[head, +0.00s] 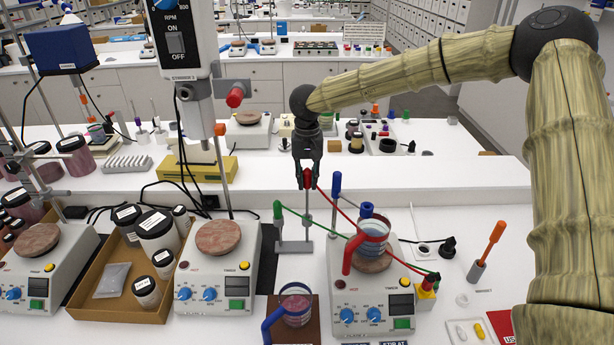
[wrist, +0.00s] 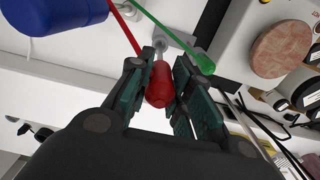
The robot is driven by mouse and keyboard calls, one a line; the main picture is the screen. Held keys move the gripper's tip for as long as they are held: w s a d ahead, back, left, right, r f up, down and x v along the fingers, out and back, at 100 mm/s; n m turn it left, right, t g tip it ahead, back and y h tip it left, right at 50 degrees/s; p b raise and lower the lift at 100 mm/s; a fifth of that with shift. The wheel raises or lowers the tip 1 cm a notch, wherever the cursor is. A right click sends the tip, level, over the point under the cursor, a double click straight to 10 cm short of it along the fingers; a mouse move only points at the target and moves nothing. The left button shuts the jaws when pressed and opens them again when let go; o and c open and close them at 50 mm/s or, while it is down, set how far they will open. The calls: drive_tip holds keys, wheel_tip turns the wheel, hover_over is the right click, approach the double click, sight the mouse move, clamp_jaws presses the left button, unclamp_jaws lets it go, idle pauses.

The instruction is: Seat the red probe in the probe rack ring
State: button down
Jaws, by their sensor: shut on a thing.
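My gripper (head: 307,160) is shut on the red handle of the red probe (head: 308,180), above the grey probe rack (head: 294,247). The probe is roughly upright in the head view, its thin shaft pointing down towards the rack. The wrist view shows the red handle (wrist: 160,88) between both fingers of my gripper (wrist: 162,65), its pale shaft leading to a grey part of the rack. I cannot tell whether the tip is inside a ring or only in front of it. A green probe (head: 278,210) and a blue probe (head: 336,184) stand upright on either side.
The red and green cables run right to a hot plate (head: 345,318) carrying a red-handled beaker (head: 372,236). A blue-handled beaker (head: 297,304) stands in front of the rack. Another hot plate (head: 222,275) stands left.

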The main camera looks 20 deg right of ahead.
drive_tip(key=shift+f+b, duration=0.85)
drive_tip(key=shift+f, duration=4.95)
idle(0.4)
drive_tip(key=c, duration=1.2)
unclamp_jaws()
drive_tip(key=shift+r, duration=0.1)
wheel_tip(320, 180, up, 12)
drive_tip(key=shift+f, duration=0.1)
drive_tip(key=shift+f, duration=0.1)
